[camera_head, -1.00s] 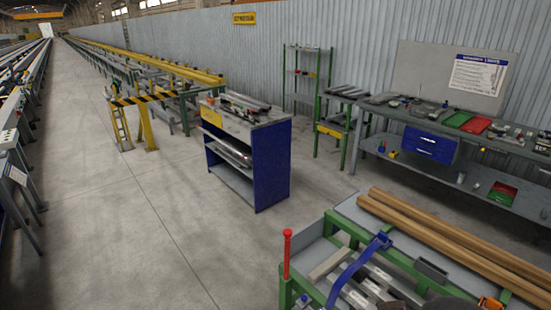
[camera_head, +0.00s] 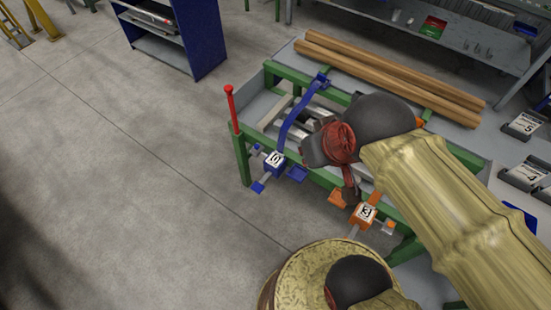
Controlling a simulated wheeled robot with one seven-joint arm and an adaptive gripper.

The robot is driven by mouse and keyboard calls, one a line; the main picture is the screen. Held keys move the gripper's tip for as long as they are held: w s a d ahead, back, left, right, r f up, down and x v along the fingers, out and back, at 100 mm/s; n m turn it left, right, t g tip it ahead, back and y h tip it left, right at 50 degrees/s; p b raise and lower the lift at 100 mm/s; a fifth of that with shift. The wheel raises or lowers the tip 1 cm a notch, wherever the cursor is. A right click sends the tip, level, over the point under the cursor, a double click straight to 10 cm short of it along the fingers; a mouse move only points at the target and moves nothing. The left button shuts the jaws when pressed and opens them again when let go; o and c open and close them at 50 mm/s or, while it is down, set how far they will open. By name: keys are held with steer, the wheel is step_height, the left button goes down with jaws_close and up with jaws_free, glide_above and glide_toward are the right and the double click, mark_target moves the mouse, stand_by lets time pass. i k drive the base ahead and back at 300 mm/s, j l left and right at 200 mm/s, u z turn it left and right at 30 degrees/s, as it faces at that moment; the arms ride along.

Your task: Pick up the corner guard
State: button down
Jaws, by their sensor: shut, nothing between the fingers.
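My arm reaches in from the right over a green-framed workbench (camera_head: 265,105). My gripper (camera_head: 349,190), dark with reddish parts, hangs above the bench's front side, partly hidden by its own wrist. It looks shut, with nothing seen in it. I cannot make out a corner guard for certain now. A small dark grey bracket-like piece showed earlier on the bench, between the blue strap-like clamp (camera_head: 295,118) and the timbers (camera_head: 390,75). That spot is now mostly behind my dark wrist joint.
Blue clamp block (camera_head: 274,161) and orange clamp block (camera_head: 364,213) stick out at the bench's front edge. A red-capped post (camera_head: 231,105) stands at its left corner. Grey metal pieces lie on the bench. A blue shelf unit (camera_head: 205,40) stands behind; the floor at left is clear.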

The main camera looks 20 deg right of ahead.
mark_target(302, 117)
steer(key=i+j, duration=0.35)
steer(key=i, duration=0.3)
steer(key=i+z, duration=0.1)
steer(key=z, duration=0.35)
steer(key=j+z, duration=0.15)
steer(key=z, duration=0.25)
steer(key=i+j+z, duration=0.1)
steer(key=z, duration=0.35)
steer(key=j+z, duration=0.15)
steer(key=z, duration=0.3)
steer(key=i, duration=0.05)
